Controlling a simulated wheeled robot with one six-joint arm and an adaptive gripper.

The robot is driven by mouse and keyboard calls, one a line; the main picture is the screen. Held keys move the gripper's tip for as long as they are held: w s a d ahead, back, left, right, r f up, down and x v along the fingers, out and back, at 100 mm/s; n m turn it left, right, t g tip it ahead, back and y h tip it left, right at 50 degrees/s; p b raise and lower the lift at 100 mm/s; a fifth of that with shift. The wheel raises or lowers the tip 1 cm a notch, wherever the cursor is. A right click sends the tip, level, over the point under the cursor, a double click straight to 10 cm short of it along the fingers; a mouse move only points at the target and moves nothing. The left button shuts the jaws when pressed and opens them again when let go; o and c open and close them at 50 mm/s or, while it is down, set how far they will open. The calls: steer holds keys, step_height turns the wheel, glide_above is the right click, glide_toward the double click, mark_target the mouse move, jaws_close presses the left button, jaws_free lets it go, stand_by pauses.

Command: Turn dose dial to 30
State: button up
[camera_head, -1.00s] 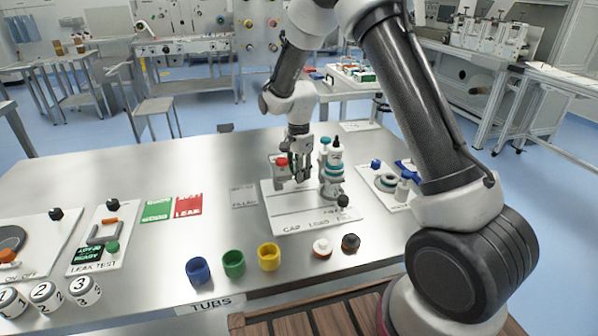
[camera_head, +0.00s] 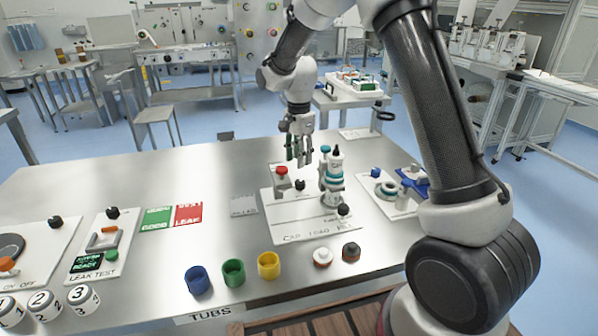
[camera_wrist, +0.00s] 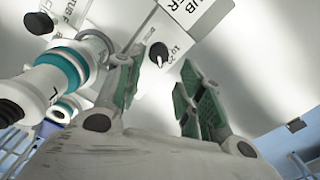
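The dose dial is a small black knob (camera_head: 300,185) on the white cap load fill plate (camera_head: 290,236), just right of the red-topped post. In the wrist view the dial (camera_wrist: 158,50) shows a white pointer mark towards the picture's bottom, with small printed figures beside it that I cannot read surely. My gripper (camera_head: 299,162) hangs above the dial, fingers down and apart from it. In the wrist view my gripper's green-padded fingers (camera_wrist: 160,75) are spread with nothing between them, and the dial shows beyond the gap.
A white and teal filling device (camera_head: 333,178) stands right of the dial, close to my gripper. A red-topped post (camera_head: 282,178) stands left. Blue (camera_head: 198,280), green (camera_head: 233,272) and yellow (camera_head: 268,266) tubs stand at the front.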

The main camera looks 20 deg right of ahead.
steer(key=shift+r, duration=1.7)
steer(key=s+d+r+n+t, duration=0.1)
steer(key=s+d+r+n, duration=0.2)
steer(key=s+d+r, duration=0.3)
steer(key=s+d+r+n+t, duration=0.1)
steer(key=s+d+r+n, duration=0.25)
steer(key=s+r, duration=0.5)
steer(key=s+d+n+t, duration=0.1)
steer(key=s+d+n, duration=0.2)
steer(key=s, duration=0.6)
steer(key=s+d+n+t, duration=0.1)
steer(key=s+d+n, duration=0.1)
steer(key=s, duration=0.8)
steer(key=shift+s+d+n, duration=0.15)
steer(key=shift+d+n, duration=0.25)
steer(key=shift+n, duration=0.45)
